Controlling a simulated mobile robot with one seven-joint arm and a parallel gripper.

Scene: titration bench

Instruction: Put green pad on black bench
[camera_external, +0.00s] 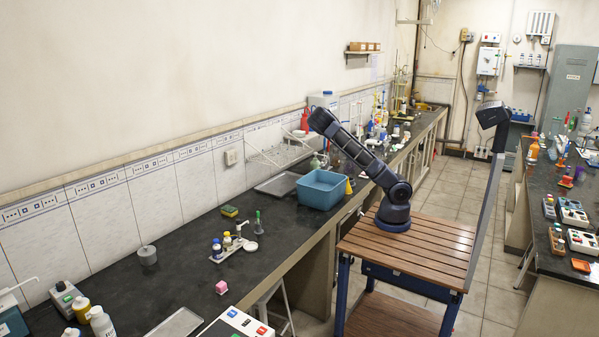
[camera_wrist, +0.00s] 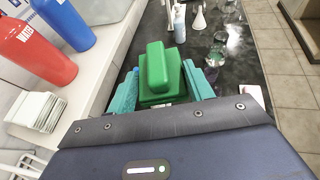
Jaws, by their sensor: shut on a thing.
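The green pad (camera_wrist: 163,72) is a green block with a raised grip, in the middle of the wrist view. My gripper (camera_wrist: 162,88) has its teal fingers on either side of it and is shut on it. The black bench (camera_external: 185,265) runs along the wall in the external view; its dark top also shows in the wrist view (camera_wrist: 268,68), beyond and right of the pad. I cannot tell the gap between pad and bench. In the external view the gripper end is not clear among the items behind the blue basin.
A red bottle (camera_wrist: 35,50) and a blue bottle (camera_wrist: 65,22) stand on a white ledge at left, near white plates (camera_wrist: 37,110). Glass flasks (camera_wrist: 216,56) stand on the bench. A blue basin (camera_external: 321,190) sits near the arm. The bench's near left part has bare patches.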

